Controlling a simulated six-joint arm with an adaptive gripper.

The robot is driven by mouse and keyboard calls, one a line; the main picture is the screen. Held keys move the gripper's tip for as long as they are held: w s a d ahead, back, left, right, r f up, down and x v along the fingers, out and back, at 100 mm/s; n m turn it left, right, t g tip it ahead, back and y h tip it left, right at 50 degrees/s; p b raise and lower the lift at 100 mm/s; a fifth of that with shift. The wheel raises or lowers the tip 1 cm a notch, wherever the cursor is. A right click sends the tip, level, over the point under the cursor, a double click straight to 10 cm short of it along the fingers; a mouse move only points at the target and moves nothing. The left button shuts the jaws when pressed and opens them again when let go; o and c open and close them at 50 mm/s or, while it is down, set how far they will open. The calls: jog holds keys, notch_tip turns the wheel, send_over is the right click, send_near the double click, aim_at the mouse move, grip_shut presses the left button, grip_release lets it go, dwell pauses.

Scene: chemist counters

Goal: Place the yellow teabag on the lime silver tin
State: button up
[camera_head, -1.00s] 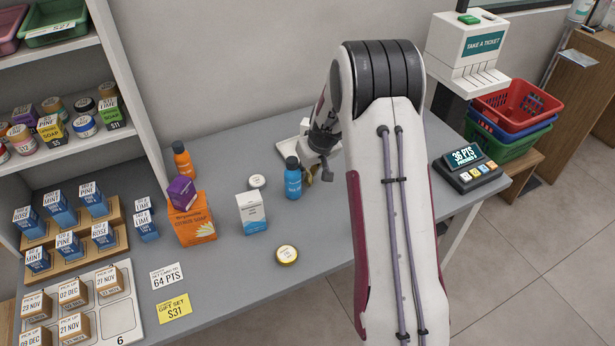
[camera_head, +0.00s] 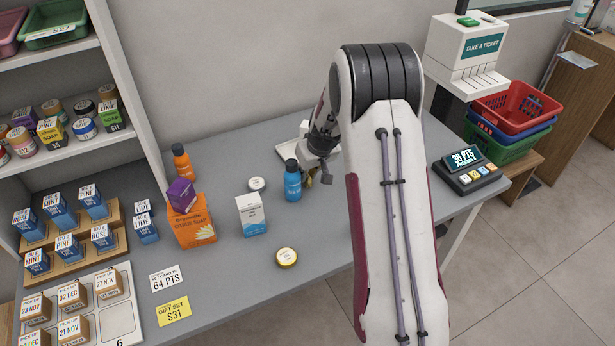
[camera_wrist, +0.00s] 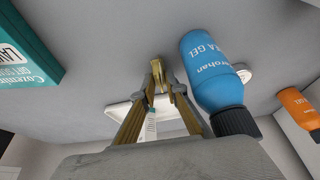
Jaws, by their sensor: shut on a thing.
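My gripper (camera_head: 322,179) is just right of the blue bottle, partly hidden by my arm. In the wrist view its brass-coloured fingers (camera_wrist: 158,78) are shut on a small yellow thing, apparently the yellow teabag (camera_wrist: 156,70); little of it shows between the tips. A round tin with a pale silvery lid (camera_head: 257,183) stands left of the blue bottle. It also shows partly behind the bottle in the wrist view (camera_wrist: 244,74). Its label is too small to read, so I cannot confirm that it is the lime one.
The blue bottle (camera_head: 292,181) stands close beside my gripper, also in the wrist view (camera_wrist: 210,72). A white carton (camera_head: 251,215), an orange soap box (camera_head: 194,229) and an orange bottle (camera_head: 182,162) stand farther left. A teal box (camera_wrist: 25,50) shows in the wrist view.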

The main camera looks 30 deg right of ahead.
notch_tip(320, 180, up, 10)
dwell(0.7)
dwell(0.5)
jog(key=w+a+r, duration=0.1)
jog(key=w+a, duration=0.1)
jog(key=a, duration=0.5)
jog(key=w+a+r, duration=0.1)
jog(key=w+a, duration=0.2)
jog(key=a, duration=0.4)
jog(key=shift+r, duration=0.1)
send_near(255, 179)
jog(key=shift+w+f, duration=0.15)
jog(key=shift+w, duration=0.3)
jog(key=shift+w+f, duration=0.2)
jog(key=shift+w, duration=0.2)
jog(key=shift+f, duration=0.1)
jog(key=shift+f, duration=1.8)
